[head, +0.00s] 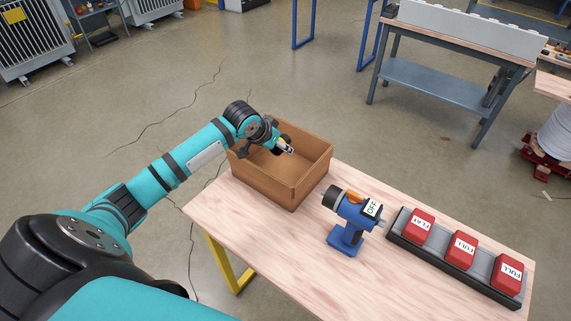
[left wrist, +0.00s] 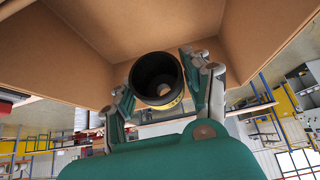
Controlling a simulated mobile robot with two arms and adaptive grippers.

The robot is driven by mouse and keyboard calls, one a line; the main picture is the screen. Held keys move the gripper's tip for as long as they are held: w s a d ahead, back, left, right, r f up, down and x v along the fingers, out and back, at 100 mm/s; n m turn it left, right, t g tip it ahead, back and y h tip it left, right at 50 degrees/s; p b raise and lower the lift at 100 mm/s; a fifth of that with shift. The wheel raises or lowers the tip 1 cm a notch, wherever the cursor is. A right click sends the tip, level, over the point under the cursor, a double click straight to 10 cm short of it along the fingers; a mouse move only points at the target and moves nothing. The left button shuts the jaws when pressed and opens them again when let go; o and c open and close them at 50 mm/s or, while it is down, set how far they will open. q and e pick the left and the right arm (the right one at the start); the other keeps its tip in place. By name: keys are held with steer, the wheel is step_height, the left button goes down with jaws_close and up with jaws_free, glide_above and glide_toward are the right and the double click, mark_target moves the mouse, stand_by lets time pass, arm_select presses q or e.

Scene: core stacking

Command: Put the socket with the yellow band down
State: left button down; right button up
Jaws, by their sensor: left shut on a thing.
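The socket with the yellow band (left wrist: 157,76) is a dark, hollow cylinder. Its open end faces the left wrist camera, and part of its yellow band shows at the lower edge. My left gripper (head: 285,148) is shut on it, with a finger on each side in the left wrist view. In the head view the gripper is at the mouth of a brown open box (head: 285,191), over its interior. The socket is small and partly hidden by the gripper there. I cannot tell whether it touches the box. My right gripper is not in view.
The box stands at the far left end of a light wooden table (head: 265,235). A dark rack (head: 440,258) with three red battery blocks (head: 463,249) lies further right. The table's front left is clear.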

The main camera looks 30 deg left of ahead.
arm_select(q)
step_height(320, 180, down, 2)
steer(key=shift+s+a+f, duration=0.1)
steer(key=shift+s+f, duration=0.05)
steer(key=shift+f, duration=2.15)
steer(key=shift+f, duration=0.6)
steer(key=c, duration=0.6)
jaws_free()
steer(key=shift+o, duration=0.2)
steer(key=shift+r, duration=0.35)
steer(key=v, duration=1.2)
steer(key=shift+r, duration=0.3)
